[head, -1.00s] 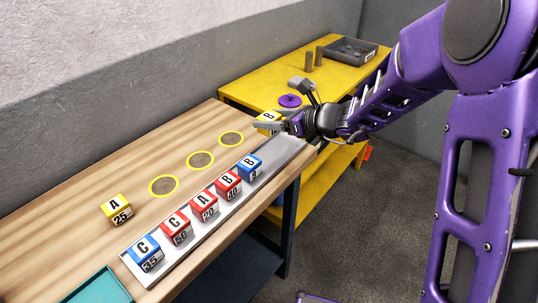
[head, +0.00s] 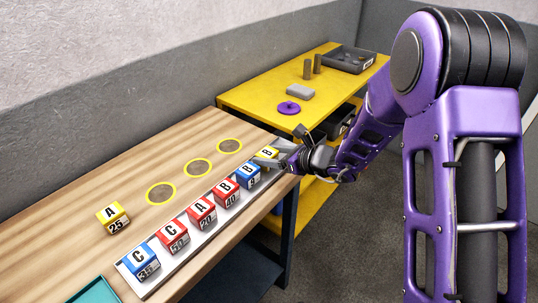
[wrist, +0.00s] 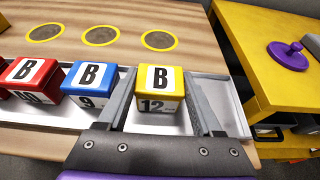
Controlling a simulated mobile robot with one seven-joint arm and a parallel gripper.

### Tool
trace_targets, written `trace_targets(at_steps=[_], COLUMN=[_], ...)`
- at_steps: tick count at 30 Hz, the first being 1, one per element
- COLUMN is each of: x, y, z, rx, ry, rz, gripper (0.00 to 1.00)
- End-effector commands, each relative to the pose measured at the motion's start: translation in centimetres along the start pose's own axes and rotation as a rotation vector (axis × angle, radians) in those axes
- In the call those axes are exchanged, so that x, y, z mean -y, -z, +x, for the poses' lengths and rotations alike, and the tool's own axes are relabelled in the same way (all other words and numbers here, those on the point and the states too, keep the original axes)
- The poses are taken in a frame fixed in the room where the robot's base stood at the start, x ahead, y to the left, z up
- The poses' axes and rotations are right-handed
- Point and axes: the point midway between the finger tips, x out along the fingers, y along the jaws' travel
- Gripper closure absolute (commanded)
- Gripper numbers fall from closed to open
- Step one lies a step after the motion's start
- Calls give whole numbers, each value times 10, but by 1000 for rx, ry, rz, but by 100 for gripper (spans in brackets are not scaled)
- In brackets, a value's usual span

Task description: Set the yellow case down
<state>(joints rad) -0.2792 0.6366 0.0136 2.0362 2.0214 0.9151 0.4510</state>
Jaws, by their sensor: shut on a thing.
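The yellow case (wrist: 160,90), marked B and 12, is between the two fingers of my gripper (wrist: 165,100) in the wrist view. In the head view my gripper (head: 275,157) holds the yellow case (head: 266,152) at the far end of the grey tray (head: 183,240). The case is over or in the tray, beside the blue B 9 case (head: 248,175). I cannot tell whether its underside touches the tray floor. The gripper is shut on it, and the fingers partly hide it in the head view.
Several red and blue cases, including a blue C case (head: 140,262), stand in a row along the tray. A yellow A case (head: 113,217) stands on the wooden table (head: 60,225). Three yellow-ringed circles, one here (head: 198,168), are empty. A yellow bench (head: 335,85) stands behind.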

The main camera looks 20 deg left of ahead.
Motion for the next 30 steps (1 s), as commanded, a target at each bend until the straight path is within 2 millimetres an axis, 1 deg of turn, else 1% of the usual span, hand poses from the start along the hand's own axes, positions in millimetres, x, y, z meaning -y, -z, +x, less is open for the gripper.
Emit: trace_targets(at_steps=[2, 3, 5, 13, 17, 20, 27, 30], x=[0, 0, 0, 0, 0, 1, 1, 1], y=[3, 3, 2, 2, -3, -1, -1, -1], z=[2, 1, 1, 1, -1, -16, -69, -89], rx=[1, 0, 0, 0, 0, 0, 0, 0], ry=[0, 0, 0, 0, 0, 3, 4, 3], rz=[0, 0, 0, 0, 0, 0, 0, 1], gripper=[97, 31, 20, 20, 20, 20, 20, 20])
